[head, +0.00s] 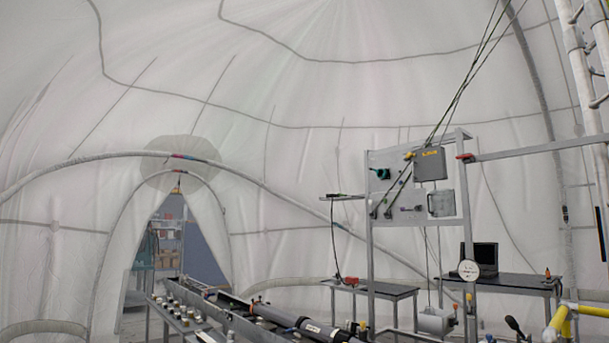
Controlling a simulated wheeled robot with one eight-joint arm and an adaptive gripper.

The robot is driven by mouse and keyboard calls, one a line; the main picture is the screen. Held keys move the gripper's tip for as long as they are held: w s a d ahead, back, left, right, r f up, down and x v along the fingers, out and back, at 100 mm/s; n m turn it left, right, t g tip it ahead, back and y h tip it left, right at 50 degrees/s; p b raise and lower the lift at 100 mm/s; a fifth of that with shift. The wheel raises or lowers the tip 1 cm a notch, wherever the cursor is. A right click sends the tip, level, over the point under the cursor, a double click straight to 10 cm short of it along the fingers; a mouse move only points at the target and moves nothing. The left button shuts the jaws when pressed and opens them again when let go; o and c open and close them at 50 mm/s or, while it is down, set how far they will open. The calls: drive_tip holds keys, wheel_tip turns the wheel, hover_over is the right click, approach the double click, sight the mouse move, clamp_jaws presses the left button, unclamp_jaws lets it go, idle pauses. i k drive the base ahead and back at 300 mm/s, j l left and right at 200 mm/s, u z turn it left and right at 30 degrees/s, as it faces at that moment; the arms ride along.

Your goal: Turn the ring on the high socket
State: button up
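A grey metal frame (369,240) stands right of the middle and carries a pale panel. A small dark and teal round fitting (382,173) sits high on the panel's left part. It looks like a socket, but its ring is too small to make out. A lower dark fitting (410,208) and a small purple one (388,212) sit on the panel below it. My gripper is not in view.
A grey box with a yellow label (430,164) hangs right of the high fitting, with black cables rising from it. Dark tables (385,289), a laptop (479,253) and a round gauge (468,270) stand around the frame. Long tubes (290,320) and yellow pipes (570,318) fill the foreground.

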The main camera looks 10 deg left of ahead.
sight(384, 174)
drive_tip(key=u, duration=0.2)
drive_tip(key=i+j+z, duration=0.45)
drive_tip(key=i+j, duration=1.25)
drive_tip(key=i, duration=0.1)
